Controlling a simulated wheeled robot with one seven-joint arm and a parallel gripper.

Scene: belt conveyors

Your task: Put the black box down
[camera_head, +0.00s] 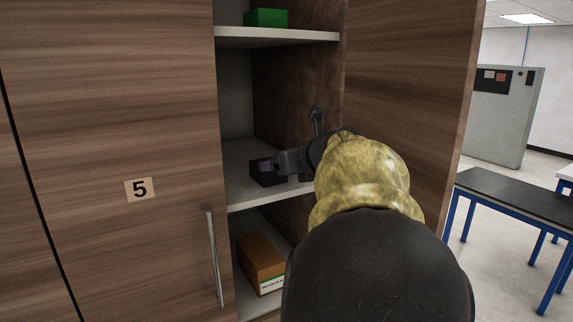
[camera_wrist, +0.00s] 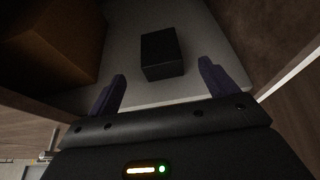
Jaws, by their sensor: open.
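The black box (camera_head: 258,177) rests on the middle shelf (camera_head: 245,200) of the open wooden cabinet. In the wrist view the black box (camera_wrist: 161,52) lies on the pale shelf surface (camera_wrist: 205,45), just beyond my fingertips and roughly centred between them. My gripper (camera_wrist: 162,70) is open, with its two dark purple fingers apart and a gap visible between each finger and the box. In the head view my gripper (camera_head: 272,165) reaches in from the right beside the box and partly covers it.
A green box (camera_head: 266,18) is on the upper shelf. A brown box (camera_head: 261,263) with a white label is on the lower shelf. The closed door marked 5 (camera_head: 139,189) is left, the open door (camera_head: 410,80) right. A blue-legged table (camera_head: 520,195) stands farther right.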

